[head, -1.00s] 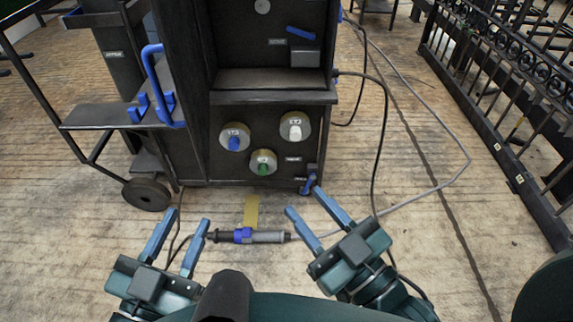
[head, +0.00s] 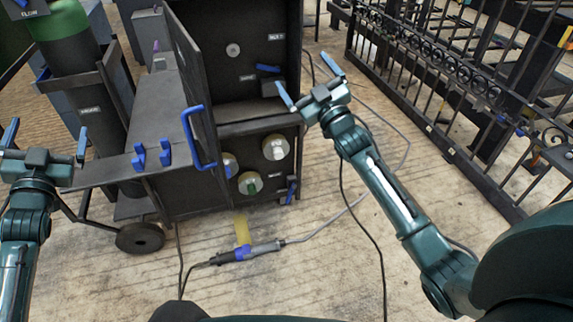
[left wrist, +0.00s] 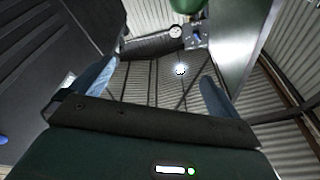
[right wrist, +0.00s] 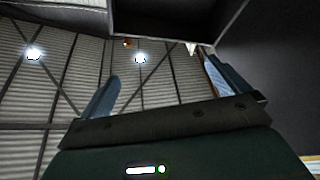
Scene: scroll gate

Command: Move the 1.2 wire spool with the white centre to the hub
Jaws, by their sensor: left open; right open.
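The spool with the white centre (head: 276,147) is at the upper right of three spools on the lower front of the dark cabinet. The blue-centred spool (head: 230,165) is partly hidden by the open door, and the green-centred spool (head: 250,183) is below. A small pale disc (head: 233,50), perhaps the hub, is on the back wall of the open upper compartment. My right gripper (head: 308,78) is open and empty at the compartment's right edge, above the white-centred spool. My left gripper (head: 46,138) is open and empty, left of the cabinet.
The open door (head: 190,75) with its blue handle (head: 195,140) stands left of the compartment. A blue lever (head: 268,69) is inside. A torch-like tool (head: 246,252) and cables lie on the floor. An iron fence (head: 450,90) is at right; a green cylinder (head: 65,35) at left.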

